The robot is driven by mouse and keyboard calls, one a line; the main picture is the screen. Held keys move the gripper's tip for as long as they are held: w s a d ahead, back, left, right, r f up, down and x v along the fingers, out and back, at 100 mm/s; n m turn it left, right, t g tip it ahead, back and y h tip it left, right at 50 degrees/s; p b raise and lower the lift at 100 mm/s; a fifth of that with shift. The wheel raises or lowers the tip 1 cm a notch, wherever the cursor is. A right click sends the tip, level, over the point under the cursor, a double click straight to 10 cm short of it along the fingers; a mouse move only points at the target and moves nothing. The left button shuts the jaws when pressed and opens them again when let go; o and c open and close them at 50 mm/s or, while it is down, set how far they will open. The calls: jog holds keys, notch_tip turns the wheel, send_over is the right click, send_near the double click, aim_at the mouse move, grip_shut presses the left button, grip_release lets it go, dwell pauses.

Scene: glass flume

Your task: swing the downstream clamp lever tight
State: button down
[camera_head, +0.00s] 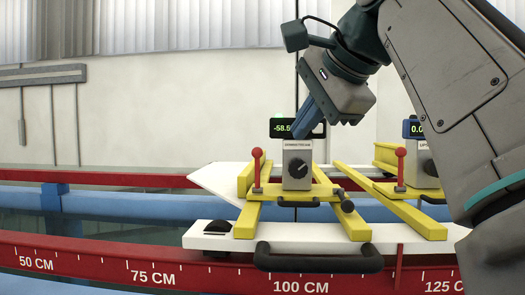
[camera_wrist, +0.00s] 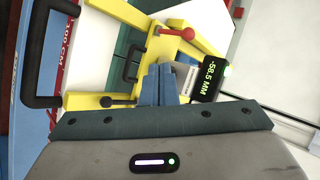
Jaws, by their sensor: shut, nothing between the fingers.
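The downstream carriage is a yellow frame (camera_head: 246,222) carrying a grey box (camera_head: 296,165) with a black dial and a display (camera_head: 284,127) reading about -58.5. A red-knobbed lever (camera_head: 257,170) stands upright at the frame's left; it also shows in the wrist view (camera_wrist: 178,33). A short black-knobbed lever (camera_head: 345,203) sits at the frame's right, also in the wrist view (camera_wrist: 107,101). I cannot tell for sure which is the clamp lever. My gripper (camera_head: 303,132), with blue fingers, is shut and empty, pointing down by the box top. The fingers (camera_wrist: 158,70) partly hide the box in the wrist view.
A second yellow carriage (camera_head: 420,218) with its own red-knobbed lever (camera_head: 400,165) stands to the right, partly behind my arm. A black handle (camera_head: 318,260) projects at the front. The red rail (camera_head: 100,262) carries centimetre marks. The rails on the left are clear.

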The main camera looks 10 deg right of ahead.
send_near(259, 168)
jog(key=shift+p+x, duration=0.3)
jog(key=shift+x, duration=2.55)
